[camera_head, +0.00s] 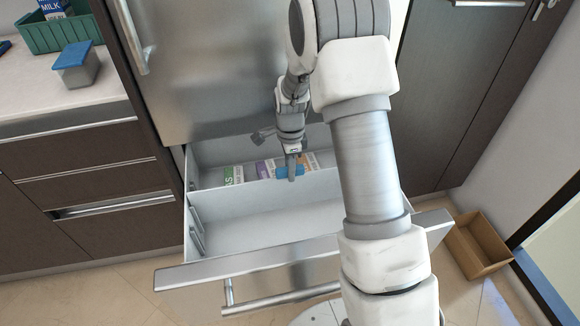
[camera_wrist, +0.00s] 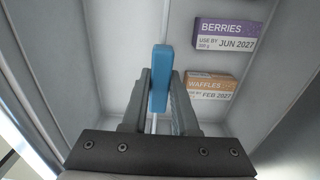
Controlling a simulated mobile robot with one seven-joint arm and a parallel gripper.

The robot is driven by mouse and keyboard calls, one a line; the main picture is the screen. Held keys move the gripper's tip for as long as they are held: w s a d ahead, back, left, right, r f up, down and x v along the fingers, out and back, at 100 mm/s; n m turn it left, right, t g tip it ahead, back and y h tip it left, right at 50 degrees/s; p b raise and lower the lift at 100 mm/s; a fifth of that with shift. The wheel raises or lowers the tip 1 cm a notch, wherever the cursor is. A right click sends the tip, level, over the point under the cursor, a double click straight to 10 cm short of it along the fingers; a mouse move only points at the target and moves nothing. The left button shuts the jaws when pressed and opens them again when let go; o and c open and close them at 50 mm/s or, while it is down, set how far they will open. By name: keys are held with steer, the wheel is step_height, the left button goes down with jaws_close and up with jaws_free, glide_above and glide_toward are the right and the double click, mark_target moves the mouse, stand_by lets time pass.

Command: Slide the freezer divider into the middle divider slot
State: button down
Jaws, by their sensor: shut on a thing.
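The freezer drawer (camera_head: 262,262) is pulled open below the steel freezer front. The pale freezer divider (camera_head: 235,193) stands crosswise inside it, with a blue grip (camera_head: 283,173) on its top edge. My gripper (camera_head: 292,166) is above the drawer, shut on that blue grip. In the wrist view the blue grip (camera_wrist: 160,78) sits between my fingers and the divider shows nearly edge-on. Dark slot rails (camera_head: 197,224) show on the drawer's left wall; the right-hand rails are hidden behind my arm. I cannot tell how deep the divider's ends sit in a slot.
Behind the divider lie a green-marked box (camera_head: 233,175), a purple berries box (camera_wrist: 225,33) and an orange waffles box (camera_wrist: 210,84). The front compartment looks empty. A cardboard box (camera_head: 477,245) stands on the floor at right. A counter (camera_head: 60,105) is at left.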

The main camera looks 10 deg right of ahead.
mark_target(290, 189)
steer(key=shift+f+b, duration=1.5)
steer(key=shift+f, duration=1.6)
steer(key=c, duration=0.6)
jaws_free()
